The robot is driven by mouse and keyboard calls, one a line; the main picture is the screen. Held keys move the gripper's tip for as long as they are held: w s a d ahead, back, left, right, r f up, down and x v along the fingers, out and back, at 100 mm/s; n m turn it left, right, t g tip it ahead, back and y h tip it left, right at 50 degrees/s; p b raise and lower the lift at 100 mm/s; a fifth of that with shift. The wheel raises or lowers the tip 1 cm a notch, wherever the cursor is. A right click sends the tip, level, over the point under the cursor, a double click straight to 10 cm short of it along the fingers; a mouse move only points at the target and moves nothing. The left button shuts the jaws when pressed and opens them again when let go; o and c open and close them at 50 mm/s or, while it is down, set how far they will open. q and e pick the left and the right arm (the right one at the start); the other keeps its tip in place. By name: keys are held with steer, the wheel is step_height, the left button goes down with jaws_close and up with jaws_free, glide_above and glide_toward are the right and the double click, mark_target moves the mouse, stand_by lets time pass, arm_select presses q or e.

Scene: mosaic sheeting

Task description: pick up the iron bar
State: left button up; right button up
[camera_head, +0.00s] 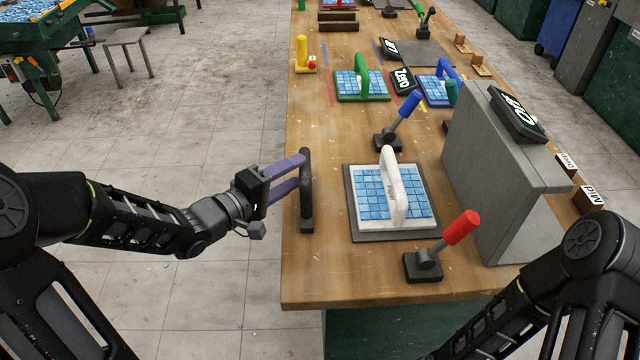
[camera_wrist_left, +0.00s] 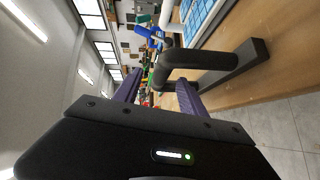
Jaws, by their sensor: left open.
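The iron bar (camera_head: 306,215) is a dark flat bar with an arched dark handle, standing at the left edge of the wooden table. In the left wrist view its dark handle (camera_wrist_left: 195,60) shows large, just beyond my fingers. My left gripper (camera_head: 298,172), with two purple fingers, is open and points right at the handle from the left side. In the left wrist view the left gripper (camera_wrist_left: 157,92) has a gap between its fingers, with the handle's near end in front of it. I cannot tell whether the handle is between the tips. My right gripper is out of view.
A white-handled press with blue tiles (camera_head: 420,207) lies on a grey plate just right of the bar. A red-handled lever (camera_head: 424,265) and a blue-handled lever (camera_head: 385,140) stand nearby. A grey upright block (camera_head: 485,190) is farther right. The table's front left corner is clear.

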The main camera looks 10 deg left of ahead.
arm_select(q)
steer(key=shift+x, duration=1.1)
steer(key=p+x, duration=0.1)
steer(key=x, duration=0.4)
steer(key=shift+f, duration=0.1)
jaws_close()
stand_by(0.6)
steer(key=shift+w, duration=0.1)
stand_by(0.8)
